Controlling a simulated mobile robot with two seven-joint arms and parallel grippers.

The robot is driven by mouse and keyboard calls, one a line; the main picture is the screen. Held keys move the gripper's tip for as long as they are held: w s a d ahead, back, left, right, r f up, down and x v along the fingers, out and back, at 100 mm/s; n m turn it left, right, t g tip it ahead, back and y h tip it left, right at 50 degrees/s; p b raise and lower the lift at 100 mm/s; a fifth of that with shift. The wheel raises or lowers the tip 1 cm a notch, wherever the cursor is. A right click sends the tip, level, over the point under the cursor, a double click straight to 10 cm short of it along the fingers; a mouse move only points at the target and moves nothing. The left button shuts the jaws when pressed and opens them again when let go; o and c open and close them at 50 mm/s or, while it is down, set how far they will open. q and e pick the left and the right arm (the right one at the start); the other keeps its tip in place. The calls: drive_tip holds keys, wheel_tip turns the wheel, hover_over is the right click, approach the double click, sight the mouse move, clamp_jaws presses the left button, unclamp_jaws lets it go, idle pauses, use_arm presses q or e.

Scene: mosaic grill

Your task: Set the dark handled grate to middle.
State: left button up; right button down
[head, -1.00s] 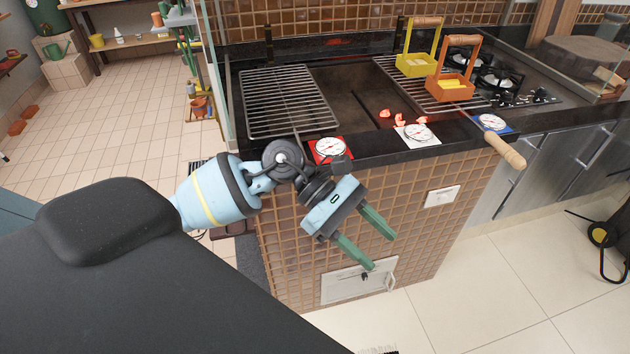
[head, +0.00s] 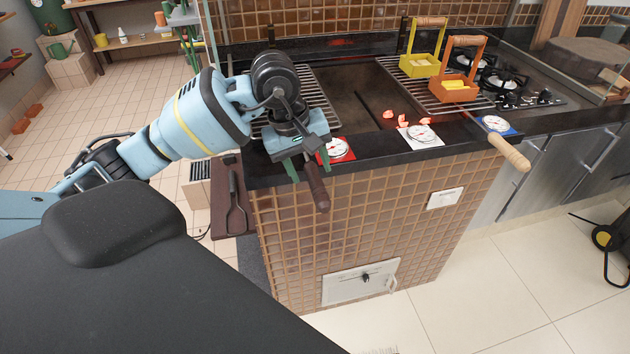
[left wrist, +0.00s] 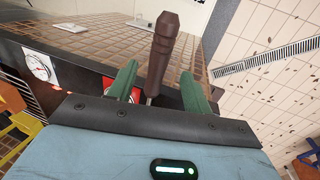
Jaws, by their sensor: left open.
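The dark handled grate (head: 322,92) lies over the left part of the grill, largely hidden by my left arm. Its dark brown handle (head: 317,188) sticks out past the counter's front edge. My left gripper (head: 308,172) points down at the handle with its green fingers open. In the left wrist view the handle (left wrist: 163,60) stands between the two open fingers (left wrist: 158,85), with a gap visible on both sides. My right gripper is not in view.
A second grate with a light wooden handle (head: 509,153) lies to the right, bearing a yellow basket (head: 420,66) and an orange basket (head: 453,90). Glowing coals (head: 402,119) lie in the middle. Red (head: 337,150), white (head: 421,135) and blue (head: 496,124) dials line the front edge.

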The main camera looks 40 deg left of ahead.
sight(316, 184)
use_arm(q)
drive_tip(key=shift+x, duration=2.55)
clamp_jaws()
